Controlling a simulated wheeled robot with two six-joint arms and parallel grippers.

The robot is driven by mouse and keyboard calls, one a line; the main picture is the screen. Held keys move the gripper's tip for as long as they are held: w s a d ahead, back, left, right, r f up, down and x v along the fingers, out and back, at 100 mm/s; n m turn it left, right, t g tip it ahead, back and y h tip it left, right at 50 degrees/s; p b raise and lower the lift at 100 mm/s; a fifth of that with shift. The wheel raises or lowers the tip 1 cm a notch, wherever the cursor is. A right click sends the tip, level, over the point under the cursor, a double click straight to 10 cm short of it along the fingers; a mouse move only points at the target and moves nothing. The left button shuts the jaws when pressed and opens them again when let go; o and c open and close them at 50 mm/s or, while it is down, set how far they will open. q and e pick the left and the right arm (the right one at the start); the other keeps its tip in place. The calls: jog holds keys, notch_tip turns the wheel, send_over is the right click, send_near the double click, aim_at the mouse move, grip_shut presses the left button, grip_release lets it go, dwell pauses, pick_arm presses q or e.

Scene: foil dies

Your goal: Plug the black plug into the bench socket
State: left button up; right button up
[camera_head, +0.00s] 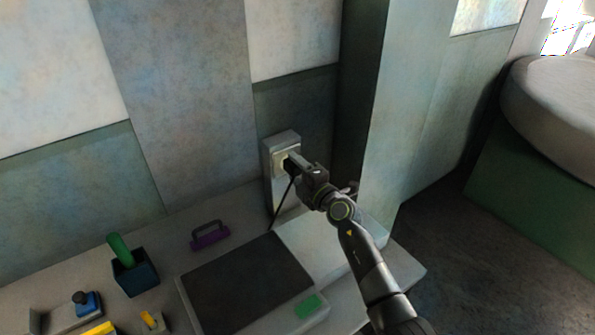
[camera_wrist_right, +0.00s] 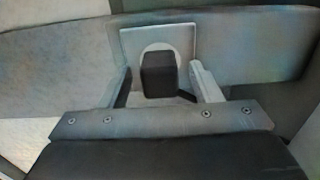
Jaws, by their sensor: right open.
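The bench socket (camera_head: 281,143) is a pale upright box against the wall at the back of the bench. Its square plate (camera_wrist_right: 133,40) with a round pale recess shows in the right wrist view. The black plug (camera_wrist_right: 158,76) sits in front of that recess, against or in it; how deep it sits I cannot tell. A black cable (camera_head: 281,205) hangs from there to the bench. My right gripper (camera_head: 292,163) is at the socket; in the wrist view (camera_wrist_right: 162,80) its fingers are open, one on each side of the plug with gaps. My left gripper is not in view.
A purple handled item (camera_head: 210,238), a dark blue holder (camera_head: 135,274) with a green handle, and smaller parts stand left. A pillar (camera_head: 385,110) rises close right of the socket.

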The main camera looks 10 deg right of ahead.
jog(key=p+v, duration=0.1)
jog(key=v, duration=1.6)
jog(key=shift+s, duration=0.2)
jog(key=shift+d, duration=0.15)
